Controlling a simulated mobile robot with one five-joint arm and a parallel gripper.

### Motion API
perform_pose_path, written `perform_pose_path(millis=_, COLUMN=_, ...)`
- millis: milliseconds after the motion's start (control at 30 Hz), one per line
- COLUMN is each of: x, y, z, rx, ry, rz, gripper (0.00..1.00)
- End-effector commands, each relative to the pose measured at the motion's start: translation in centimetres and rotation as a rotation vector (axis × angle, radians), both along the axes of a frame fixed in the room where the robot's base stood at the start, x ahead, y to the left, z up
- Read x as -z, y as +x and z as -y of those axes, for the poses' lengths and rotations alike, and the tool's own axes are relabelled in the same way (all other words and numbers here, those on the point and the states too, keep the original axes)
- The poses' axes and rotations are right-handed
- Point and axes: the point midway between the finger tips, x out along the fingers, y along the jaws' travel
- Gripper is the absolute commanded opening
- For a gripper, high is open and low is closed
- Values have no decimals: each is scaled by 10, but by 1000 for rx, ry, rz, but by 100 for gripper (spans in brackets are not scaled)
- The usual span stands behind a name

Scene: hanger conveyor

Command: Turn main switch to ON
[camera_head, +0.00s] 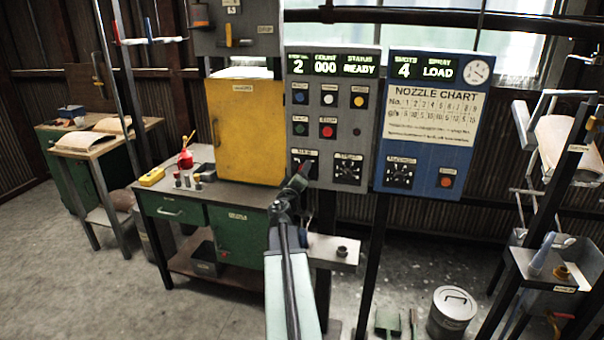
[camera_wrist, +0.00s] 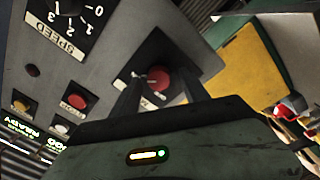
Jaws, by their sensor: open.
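A red rotary knob on a black plate (camera_wrist: 157,80), which looks like the main switch, is on the grey control panel (camera_head: 338,128). Its label cannot be read. In the wrist view, my gripper (camera_wrist: 160,92) has its two dark fingers spread, one on each side of the knob. I cannot tell if they touch it. In the head view, my gripper (camera_head: 299,180) is at the panel's lower left and partly covers this knob. The speed dial (camera_wrist: 78,14) is beside it on the panel, with white numerals.
Push buttons and a lit display reading READY (camera_head: 358,65) are above. A blue nozzle panel (camera_head: 425,170) stands right. A yellow cabinet door (camera_head: 247,130) is close on the left, above a bench with a red can (camera_head: 185,160). A metal bucket (camera_head: 452,312) stands on the floor.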

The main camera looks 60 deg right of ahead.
Motion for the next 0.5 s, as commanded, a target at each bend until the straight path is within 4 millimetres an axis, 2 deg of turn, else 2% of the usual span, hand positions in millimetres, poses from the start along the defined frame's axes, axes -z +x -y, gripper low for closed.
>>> perform_pose_path(millis=167, x=1, y=-5, z=-15, rx=0, ry=0, rz=0, gripper=53)
perform_pose_path(millis=400, x=5, y=-20, z=-60, rx=-1, ry=0, rz=-1, gripper=53)
perform_pose_path(millis=500, x=5, y=-23, z=-73, rx=-1, ry=0, rz=0, gripper=53)
